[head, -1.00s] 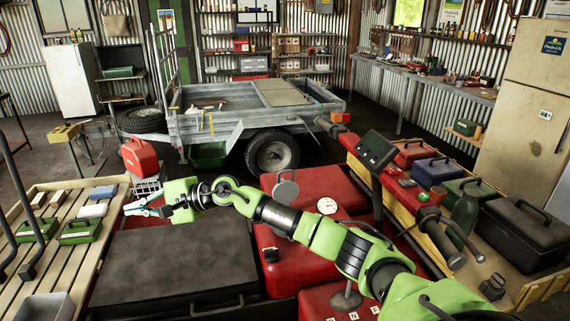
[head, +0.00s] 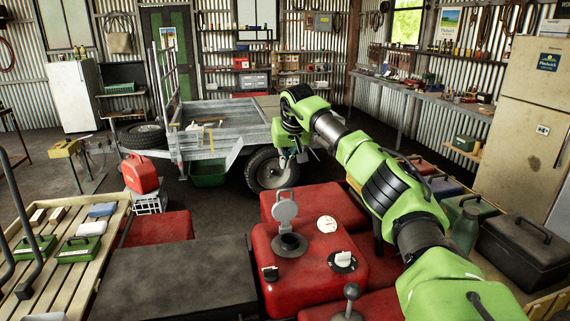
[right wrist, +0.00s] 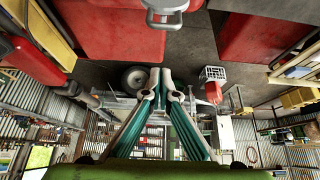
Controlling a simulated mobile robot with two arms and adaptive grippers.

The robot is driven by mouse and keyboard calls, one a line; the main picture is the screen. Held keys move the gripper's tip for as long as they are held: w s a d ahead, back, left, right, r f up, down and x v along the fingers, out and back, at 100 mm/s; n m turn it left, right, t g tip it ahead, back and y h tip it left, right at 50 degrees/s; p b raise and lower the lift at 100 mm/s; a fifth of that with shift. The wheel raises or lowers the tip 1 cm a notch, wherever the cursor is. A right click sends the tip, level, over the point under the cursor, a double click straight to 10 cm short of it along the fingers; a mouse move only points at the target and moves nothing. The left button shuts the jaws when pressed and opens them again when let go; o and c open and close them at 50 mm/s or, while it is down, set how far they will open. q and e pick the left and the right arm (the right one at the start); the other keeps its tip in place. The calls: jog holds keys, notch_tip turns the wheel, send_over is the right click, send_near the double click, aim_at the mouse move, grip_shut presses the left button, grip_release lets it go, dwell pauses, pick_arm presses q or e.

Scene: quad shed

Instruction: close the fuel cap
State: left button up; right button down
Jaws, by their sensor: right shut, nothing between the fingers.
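The fuel cap (head: 285,207) is a round grey lid with a small tab on top. It stands upright on its hinge behind the dark open filler neck (head: 290,243) on the red tank. My right gripper (head: 296,161) is beyond and above the cap, apart from it, with its fingers pointing down and partly hidden by the wrist. In the right wrist view its fingers (right wrist: 160,72) are together and empty, and the grey cap (right wrist: 165,14) shows at the top edge. My left gripper is not in view.
A white knob (head: 343,257), a gauge (head: 327,224) and a black switch (head: 270,273) sit around the filler. A lever (head: 350,294) stands in front. A dark rack pad (head: 175,280) lies left. A trailer (head: 215,143) stands behind.

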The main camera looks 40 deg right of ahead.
aim_at(285, 200)
jog(key=p+x, duration=0.2)
jog(key=x, duration=0.5)
jog(key=shift+w+f, duration=0.1)
jog(key=shift+w, duration=0.05)
jog(key=shift+f, duration=0.15)
jog(key=shift+s+a+f+p, duration=0.1)
jog(key=shift+s+a+p, duration=0.05)
jog(key=shift+s+p, duration=0.25)
jog(key=shift+s+a+p, duration=0.35)
jog(key=shift+s+p, duration=0.05)
jog(key=shift+s, duration=0.35)
jog(key=shift+s+a+f, duration=0.25)
jog(key=shift+s+a, duration=0.15)
jog(key=shift+s, duration=0.15)
jog(key=shift+s+f, duration=0.1)
